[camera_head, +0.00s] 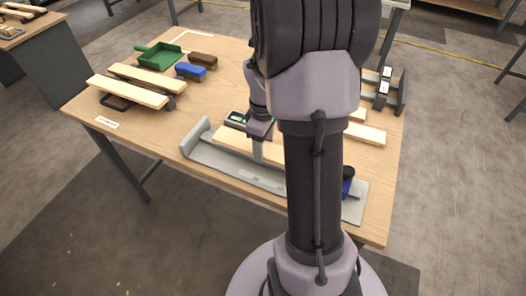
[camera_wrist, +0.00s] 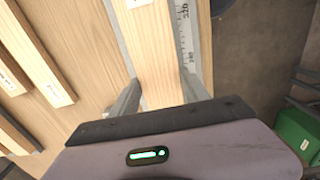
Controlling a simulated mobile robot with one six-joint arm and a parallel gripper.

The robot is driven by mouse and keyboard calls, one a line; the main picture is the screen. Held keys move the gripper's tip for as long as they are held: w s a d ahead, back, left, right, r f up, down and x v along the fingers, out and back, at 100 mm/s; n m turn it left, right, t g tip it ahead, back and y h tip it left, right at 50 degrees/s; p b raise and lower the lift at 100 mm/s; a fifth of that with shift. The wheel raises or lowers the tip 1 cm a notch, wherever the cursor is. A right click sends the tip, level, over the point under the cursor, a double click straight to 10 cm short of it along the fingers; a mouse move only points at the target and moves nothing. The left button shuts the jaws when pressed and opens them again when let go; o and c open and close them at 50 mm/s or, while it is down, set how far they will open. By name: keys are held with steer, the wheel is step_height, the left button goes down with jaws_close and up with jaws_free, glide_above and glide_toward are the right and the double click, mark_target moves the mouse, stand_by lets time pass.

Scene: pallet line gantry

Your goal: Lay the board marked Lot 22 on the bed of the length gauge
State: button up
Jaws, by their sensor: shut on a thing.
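A pale wooden board (camera_head: 233,144) is between the fingers of my gripper (camera_head: 258,152), which is shut on it. In the wrist view the board (camera_wrist: 155,45) runs away from the two fingers (camera_wrist: 160,95). A white label shows at the board's far end, but I cannot read its lot mark. The grey length gauge (camera_head: 225,163) lies along the table's front edge, with an upright stop at its left end. Its scale (camera_wrist: 185,30) runs beside the board in the wrist view. The board is over or on the gauge; I cannot tell whether it touches the bed. My arm hides the board's right part.
Other boards lie at the right (camera_head: 366,133) and on a rack at the left (camera_head: 126,92). A green dustpan (camera_head: 165,60), a blue block-like brush (camera_head: 189,71) and a brown brush (camera_head: 203,59) are at the back. A dark stand (camera_head: 384,90) is at the right.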

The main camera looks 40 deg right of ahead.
steer(key=f, duration=0.1)
steer(key=f+b, duration=0.1)
steer(key=w+d+f+b, duration=0.1)
steer(key=f, duration=0.1)
steer(key=shift+a+r, duration=0.1)
steer(key=shift+r, duration=0.1)
steer(key=shift+f, duration=0.1)
steer(key=o, duration=1.5)
steer(key=shift+o, duration=0.2)
